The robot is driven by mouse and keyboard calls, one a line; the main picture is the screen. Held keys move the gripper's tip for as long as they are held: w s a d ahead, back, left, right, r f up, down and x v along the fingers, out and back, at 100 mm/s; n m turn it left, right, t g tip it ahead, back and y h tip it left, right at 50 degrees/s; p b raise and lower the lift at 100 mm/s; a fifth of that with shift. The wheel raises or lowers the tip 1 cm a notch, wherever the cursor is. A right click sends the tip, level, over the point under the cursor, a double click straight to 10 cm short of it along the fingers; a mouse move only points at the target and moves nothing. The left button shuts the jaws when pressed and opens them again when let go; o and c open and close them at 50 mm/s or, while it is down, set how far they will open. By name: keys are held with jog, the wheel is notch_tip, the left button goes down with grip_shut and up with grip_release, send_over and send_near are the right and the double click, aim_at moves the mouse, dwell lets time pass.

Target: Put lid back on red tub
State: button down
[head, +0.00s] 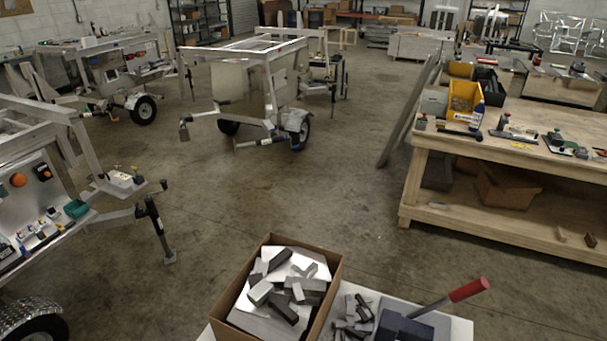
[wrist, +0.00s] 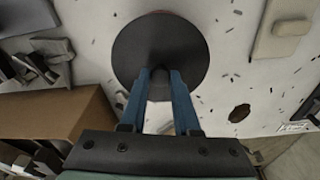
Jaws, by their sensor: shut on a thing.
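A dark, round lid (wrist: 160,42) is in the upper middle of the wrist view, seen from above. My gripper (wrist: 161,82) has its two blue fingers closed on a dark knob at the lid's near part. A thin brownish edge shows along the lid's far rim; I cannot tell whether it is the red tub beneath. No red tub is plainly visible in either view. The head view does not show my gripper or the lid.
In the wrist view, a cardboard box (wrist: 55,118) stands left of my gripper, with metal pieces (wrist: 45,62) beyond it. A beige block (wrist: 285,28) lies right on the flecked white surface (wrist: 235,65). The head view shows a red-handled tool (head: 468,290) and a wooden workbench (head: 500,165).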

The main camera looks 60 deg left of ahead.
dwell(0.3)
jog(key=shift+c, duration=0.4)
grip_release()
jog(key=shift+r+p, duration=2.55)
jog(key=shift+p, duration=0.05)
jog(key=shift+r+p, duration=0.45)
jog(key=shift+r, duration=0.55)
grip_shut()
